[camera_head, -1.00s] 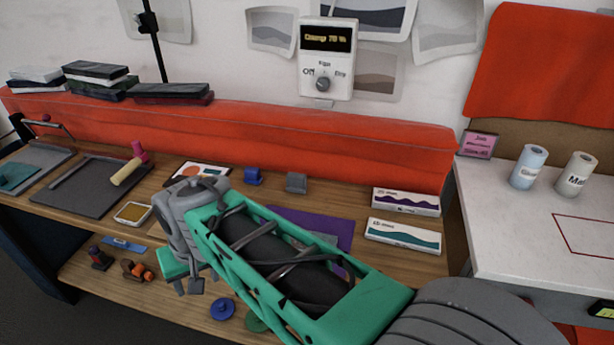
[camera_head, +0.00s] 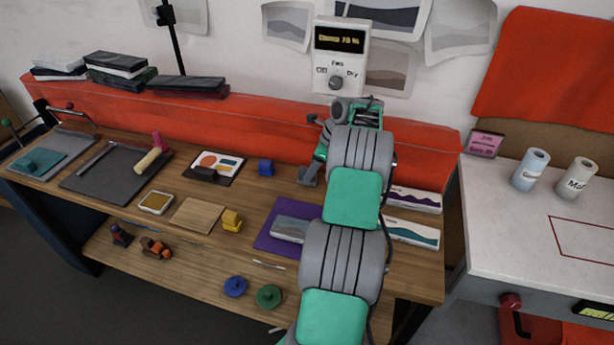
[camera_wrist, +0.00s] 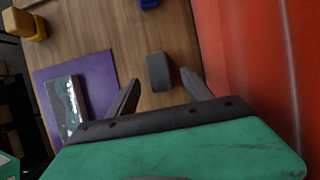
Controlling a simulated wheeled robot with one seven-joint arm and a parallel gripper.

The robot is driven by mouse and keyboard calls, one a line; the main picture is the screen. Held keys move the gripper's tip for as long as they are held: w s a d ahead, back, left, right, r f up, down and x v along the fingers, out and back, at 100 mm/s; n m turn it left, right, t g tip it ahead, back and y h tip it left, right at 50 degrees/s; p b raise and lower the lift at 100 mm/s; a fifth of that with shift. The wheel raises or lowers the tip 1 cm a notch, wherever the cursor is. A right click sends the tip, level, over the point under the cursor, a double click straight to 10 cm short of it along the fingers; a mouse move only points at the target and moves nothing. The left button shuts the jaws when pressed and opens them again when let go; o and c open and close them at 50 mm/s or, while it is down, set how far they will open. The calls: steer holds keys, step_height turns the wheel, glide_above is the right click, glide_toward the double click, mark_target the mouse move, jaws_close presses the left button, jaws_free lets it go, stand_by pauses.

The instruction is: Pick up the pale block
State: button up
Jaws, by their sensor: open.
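A small grey block (camera_wrist: 159,72), the likeliest pale block, lies on the wooden bench near the red padded back. In the wrist view it sits between the fingers of my gripper (camera_wrist: 160,78), which are open, with a gap on both sides. Neither finger appears to touch it. In the head view the grey block (camera_head: 307,176) shows at the lower end of my arm, partly covered. How high the fingers are above the bench is hard to tell.
A blue block (camera_head: 265,166) stands left of the grey one; a yellow block (camera_head: 232,220) is nearer the front. A purple mat (camera_head: 262,238) bears a grey packet (camera_head: 289,229). Boxes (camera_head: 411,233) lie at right. The red padded back (camera_wrist: 240,60) is close beside my gripper.

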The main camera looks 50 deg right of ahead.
steer(key=x, duration=0.4)
steer(key=shift+w+f+p, duration=0.15)
steer(key=shift+w+p, duration=0.1)
steer(key=shift+p, duration=0.05)
jaws_close()
